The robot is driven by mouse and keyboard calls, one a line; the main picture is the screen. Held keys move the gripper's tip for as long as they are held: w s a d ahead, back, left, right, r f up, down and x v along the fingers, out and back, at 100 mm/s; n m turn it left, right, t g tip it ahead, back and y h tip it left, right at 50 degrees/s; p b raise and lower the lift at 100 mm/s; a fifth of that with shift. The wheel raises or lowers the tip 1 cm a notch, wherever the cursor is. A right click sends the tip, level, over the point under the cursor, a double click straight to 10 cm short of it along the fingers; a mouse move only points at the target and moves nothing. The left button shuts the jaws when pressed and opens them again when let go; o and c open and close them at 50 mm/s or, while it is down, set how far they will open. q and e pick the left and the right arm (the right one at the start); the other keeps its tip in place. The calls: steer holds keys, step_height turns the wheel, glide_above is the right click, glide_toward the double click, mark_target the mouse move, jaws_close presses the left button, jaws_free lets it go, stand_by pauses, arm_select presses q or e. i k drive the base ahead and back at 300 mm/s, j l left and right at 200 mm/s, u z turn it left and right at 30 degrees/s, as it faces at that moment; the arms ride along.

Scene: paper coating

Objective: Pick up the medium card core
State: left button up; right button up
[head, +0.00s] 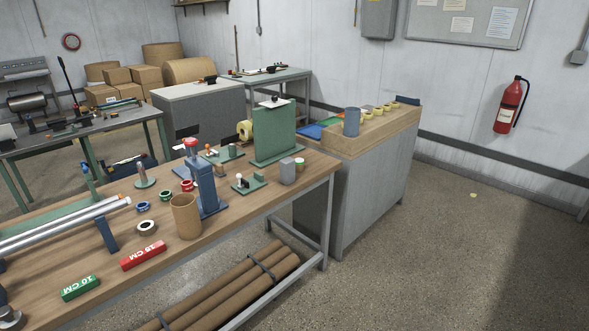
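A brown cardboard core (186,217) stands upright on the wooden workbench, its open end up, close in front of a blue press-like stand (206,187). It is the only short brown card core I can make out, and I cannot tell its size class for sure. Several long brown tubes (250,283) lie strapped together on the shelf under the bench. Neither of my grippers is in view.
On the bench (215,230) are a red block (143,255) and a green block (80,288) with length marks, metal rollers (60,228) at left, small rings and a grey block (287,171). A counter (372,190) stands at right.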

mark_target(299, 168)
steer(key=i+l+z, duration=0.15)
steer(key=i, duration=0.45)
steer(key=i+l+z, duration=0.1)
steer(key=i, duration=0.5)
steer(key=l, duration=0.1)
